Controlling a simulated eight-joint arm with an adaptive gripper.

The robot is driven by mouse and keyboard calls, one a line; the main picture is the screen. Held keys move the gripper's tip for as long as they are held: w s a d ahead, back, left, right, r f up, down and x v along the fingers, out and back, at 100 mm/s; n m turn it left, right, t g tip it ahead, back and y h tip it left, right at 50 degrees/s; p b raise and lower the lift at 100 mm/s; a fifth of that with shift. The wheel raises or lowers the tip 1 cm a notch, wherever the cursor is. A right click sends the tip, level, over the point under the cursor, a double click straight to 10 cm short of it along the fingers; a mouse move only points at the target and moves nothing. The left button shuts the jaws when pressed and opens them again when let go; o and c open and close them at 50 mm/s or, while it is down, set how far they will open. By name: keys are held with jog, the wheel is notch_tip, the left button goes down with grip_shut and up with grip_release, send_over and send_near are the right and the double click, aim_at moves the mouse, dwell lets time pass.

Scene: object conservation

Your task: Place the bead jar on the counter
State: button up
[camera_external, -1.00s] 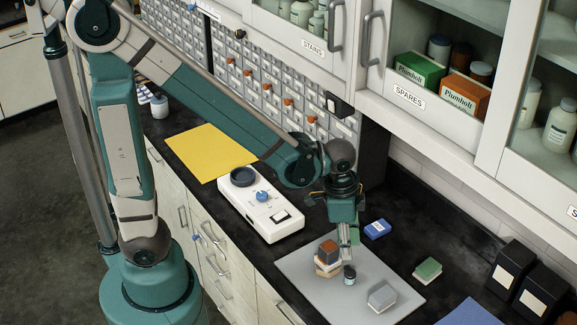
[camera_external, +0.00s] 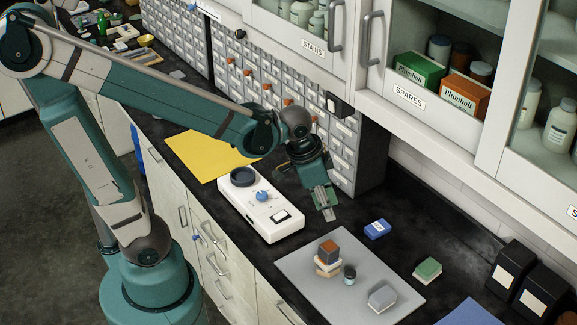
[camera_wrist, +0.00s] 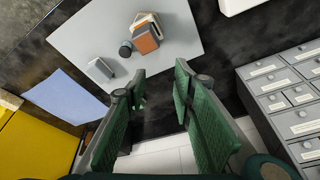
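A small jar with a dark lid, likely the bead jar (camera_external: 350,273), stands upright on the grey mat (camera_external: 300,262), just right of a stack of small blocks. It also shows in the wrist view (camera_wrist: 126,48). Its contents are too small to make out. My gripper (camera_external: 326,208) hangs above the black counter (camera_external: 395,212), behind the mat and apart from the jar. In the wrist view my gripper (camera_wrist: 160,85) has its green finger pads spread, with nothing between them.
The block stack (camera_external: 329,256) and a grey box (camera_external: 382,297) share the mat. A white device (camera_external: 262,210) stands left of my gripper. A blue box (camera_external: 377,229) and a green box (camera_external: 428,269) lie on the counter. Drawers (camera_external: 345,140) rise behind.

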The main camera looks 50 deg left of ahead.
jog(key=s+a+r+n+t, duration=0.2)
jog(key=s+a+r+n, duration=0.1)
jog(key=a, duration=0.4)
jog(key=s+a+r+n+t+y, duration=0.1)
jog(key=s+a+r+n, duration=0.1)
jog(key=a+r, duration=0.3)
jog(key=shift+s+a+n+t, duration=0.4)
jog(key=shift+s+a, duration=0.15)
jog(key=shift+a, duration=0.65)
jog(key=o, duration=0.4)
jog(key=shift+c, duration=0.2)
jog(key=shift+w+d, duration=0.1)
jog(key=m+g+h+p, duration=0.1)
jog(key=m+g, duration=0.6)
jog(key=m, duration=1.3)
send_over(349, 270)
jog(key=f, duration=1.9)
jog(key=shift+w+a, duration=0.1)
jog(key=shift+a, duration=0.2)
jog(key=shift+d+f, duration=0.3)
jog(key=shift+f, duration=0.15)
